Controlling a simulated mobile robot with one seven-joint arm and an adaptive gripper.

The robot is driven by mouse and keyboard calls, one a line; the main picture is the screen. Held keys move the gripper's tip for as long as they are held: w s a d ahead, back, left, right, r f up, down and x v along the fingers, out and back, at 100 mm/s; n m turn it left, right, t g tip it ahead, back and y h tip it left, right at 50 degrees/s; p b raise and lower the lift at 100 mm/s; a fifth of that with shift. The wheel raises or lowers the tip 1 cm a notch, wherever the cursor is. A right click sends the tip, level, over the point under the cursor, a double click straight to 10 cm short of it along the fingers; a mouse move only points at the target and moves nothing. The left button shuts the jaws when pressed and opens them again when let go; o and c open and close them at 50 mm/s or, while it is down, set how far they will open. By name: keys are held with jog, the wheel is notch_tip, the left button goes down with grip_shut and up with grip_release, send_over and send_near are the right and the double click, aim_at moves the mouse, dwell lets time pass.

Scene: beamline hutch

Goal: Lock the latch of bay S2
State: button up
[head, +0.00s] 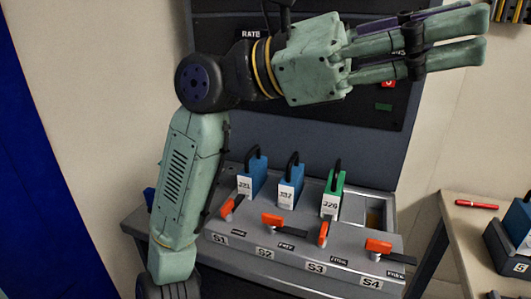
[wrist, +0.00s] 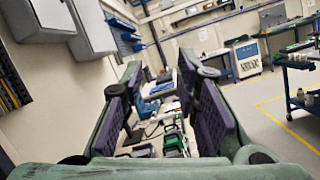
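The bay S2 latch (head: 285,222) is an orange handle on the grey bench unit (head: 230,255) in the head view. It lies crosswise, pointing right, above the S2 label (head: 264,253). A blue module (head: 290,187) with a white tag and black handle stands behind it in the same bay. My gripper (head: 478,38) is high above and to the right of the latch, pointing right, away from it. Its fingers are apart with nothing between them, which also shows in the wrist view (wrist: 160,76). The latch is not visible in the wrist view.
Beside it, the S1 latch (head: 232,207) and S3 latch (head: 323,233) point lengthwise; the S4 latch (head: 385,247) lies crosswise. Another blue module (head: 252,177) and a green module (head: 333,195) stand nearby. A side table (head: 462,222) holds a red pen (head: 476,204).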

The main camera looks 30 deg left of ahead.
jog(key=w+a+f+n+t+y, duration=0.1)
jog(key=w+f+t+y, duration=0.1)
jog(key=w+f+y, duration=0.35)
jog(key=n+g+y+p, duration=0.2)
jog(key=n+g+y, duration=0.25)
jog(key=y, duration=0.65)
send_near(267, 214)
jog(key=shift+m, duration=0.35)
jog(key=x, duration=0.8)
jog(key=shift+w+d+f, duration=0.1)
jog(key=shift+d+f, duration=0.1)
jog(key=shift+f, duration=0.1)
jog(key=shift+c, duration=0.3)
grip_shut()
